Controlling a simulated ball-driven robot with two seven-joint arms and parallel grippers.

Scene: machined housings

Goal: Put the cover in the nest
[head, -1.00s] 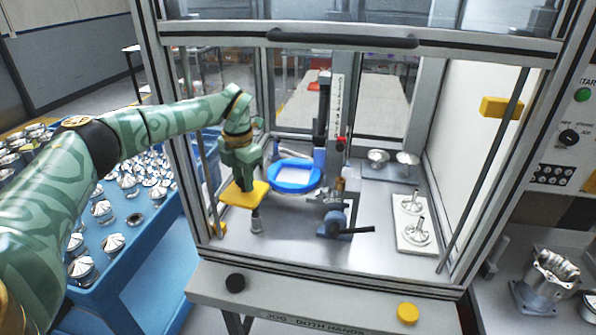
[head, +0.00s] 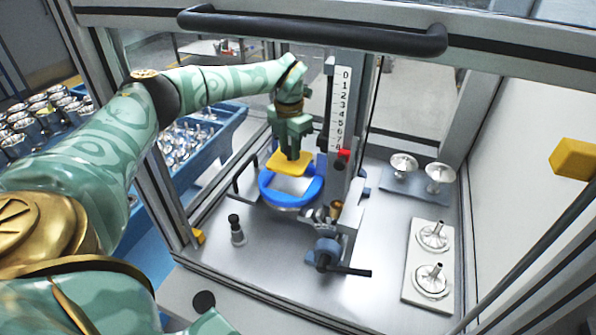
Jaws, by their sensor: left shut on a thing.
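My left gripper (head: 291,153) reaches into the machine and points down. It is shut on a yellow plate with rounded corners (head: 285,166), which I take to be the cover. The plate is over the blue ring (head: 269,194), which I take to be the nest, at the foot of the upright scale. I cannot tell whether plate and ring touch. My right gripper is not in view.
A small black-topped post (head: 236,231) stands left of the ring. A clamp with a dark lever (head: 345,269) sits in front. A white tray (head: 412,284) with stemmed metal discs lies right.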

